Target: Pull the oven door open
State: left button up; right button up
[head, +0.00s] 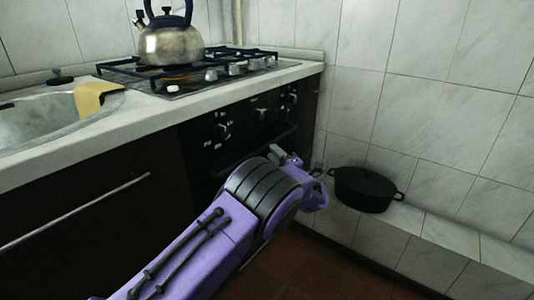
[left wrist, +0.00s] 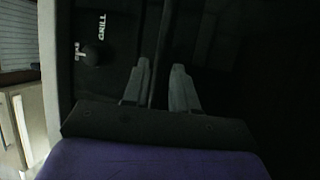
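The black oven (head: 243,128) is built in under the hob, and its door looks closed. Its dark bar handle (head: 262,146) runs across the door below the knobs. My left arm reaches to the door from the lower left and covers much of it. The finger contact is dark and hard to see. My right gripper is in neither view.
A kettle (head: 166,44) stands on the hob (head: 200,75). A sink with a yellow cloth (head: 92,98) is at the left. A black pot (head: 364,190) sits on a tiled ledge at the right, near my left wrist. Open floor (head: 300,265) shows below.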

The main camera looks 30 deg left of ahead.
aim_at(267, 144)
pick_arm(q)
jog(key=b+x, duration=0.1)
jog(key=x, duration=0.4)
jog(key=shift+w+a, duration=0.15)
grip_shut()
